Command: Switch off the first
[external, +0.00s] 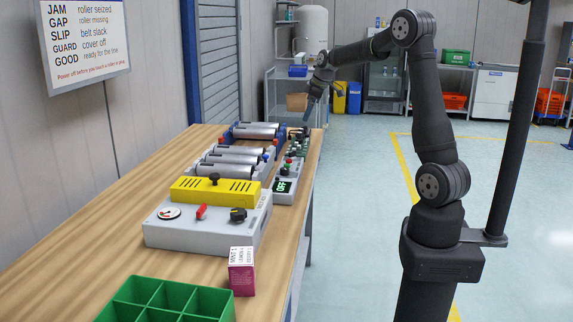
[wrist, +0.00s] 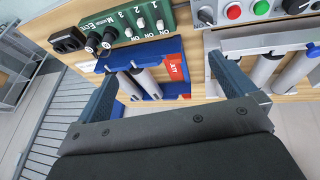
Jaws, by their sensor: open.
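In the external view the panel (external: 299,142) is small, at the far end of the bench. My gripper (wrist: 165,72) is open and empty. Its fingers reach toward a blue roller frame (wrist: 150,52) in front of the panel, apart from the switches. In the external view my gripper (external: 309,108) hangs above the far end of the bench.
A grey box with red and green buttons (wrist: 233,12) stands right of the panel. A box with an OFF display (external: 283,186), a yellow guard (external: 215,190), roller units, a carton (external: 242,272) and a green tray (external: 165,300) stand on the bench (external: 90,240).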

